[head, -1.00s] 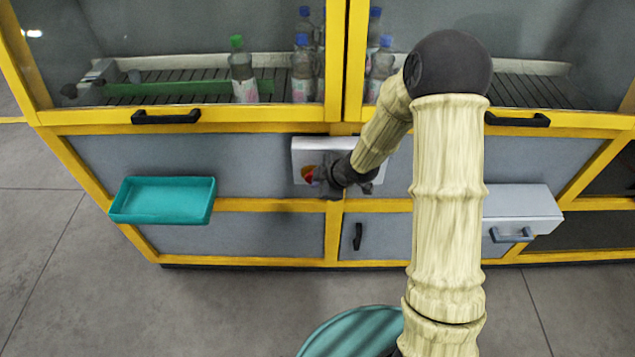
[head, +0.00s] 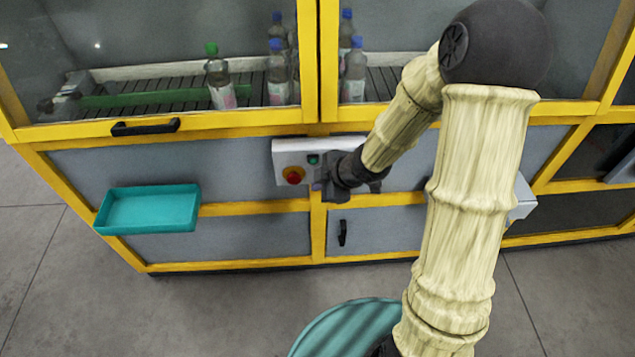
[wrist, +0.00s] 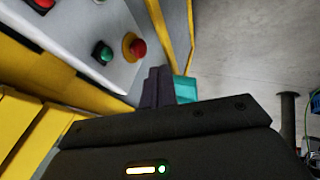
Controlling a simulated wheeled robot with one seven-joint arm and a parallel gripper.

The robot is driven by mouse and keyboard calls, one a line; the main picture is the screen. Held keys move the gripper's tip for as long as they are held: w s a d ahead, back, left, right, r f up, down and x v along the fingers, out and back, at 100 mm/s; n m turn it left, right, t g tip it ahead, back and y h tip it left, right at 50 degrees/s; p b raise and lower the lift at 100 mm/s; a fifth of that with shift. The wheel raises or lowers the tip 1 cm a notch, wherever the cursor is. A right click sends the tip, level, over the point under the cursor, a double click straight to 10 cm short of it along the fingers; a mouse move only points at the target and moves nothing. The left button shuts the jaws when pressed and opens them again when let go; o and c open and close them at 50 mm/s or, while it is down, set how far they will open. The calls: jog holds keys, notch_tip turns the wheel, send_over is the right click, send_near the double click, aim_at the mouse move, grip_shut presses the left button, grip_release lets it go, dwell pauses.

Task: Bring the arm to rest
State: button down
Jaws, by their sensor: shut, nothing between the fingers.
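My gripper (head: 325,183) is in front of the machine's white control box in the head view, at the end of my cream-coloured arm. Its fingers (wrist: 158,88) show close together in the wrist view, with nothing seen between them. The control box (head: 284,150) carries a red button (head: 293,175) and a green button (head: 313,159), both left of the gripper in the head view. The wrist view also shows the red button (wrist: 138,49) and the green button (wrist: 103,52), above and left of the fingers. The gripper hides part of the box's right side.
A teal tray (head: 150,211) juts from the machine's front at left. Bottles (head: 220,85) stand on a conveyor behind the glass. Door handles (head: 145,127) and a cabinet handle (head: 342,233) stick out. Grey floor (head: 230,305) in front of the machine is clear.

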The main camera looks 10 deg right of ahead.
jog(key=s+d+r+m+g+h+p, duration=0.1)
jog(key=s+d+r+m, duration=0.3)
jog(key=m, duration=0.5)
jog(key=s+d+r+m+g+h+p, duration=0.1)
jog(key=s+d+r+m+h+p, duration=0.2)
jog(key=s+m, duration=0.5)
notch_tip(320, 180, up, 4)
jog(key=shift+s+d+f+m+g+h, duration=0.15)
jog(key=shift+s+d+m+g+h, duration=0.25)
jog(key=shift+s+d+h, duration=0.45)
jog(key=c, duration=2.2)
grip_release()
jog(key=shift+w+d+y, duration=0.15)
jog(key=shift+d+y, duration=0.05)
jog(key=shift+y, duration=0.05)
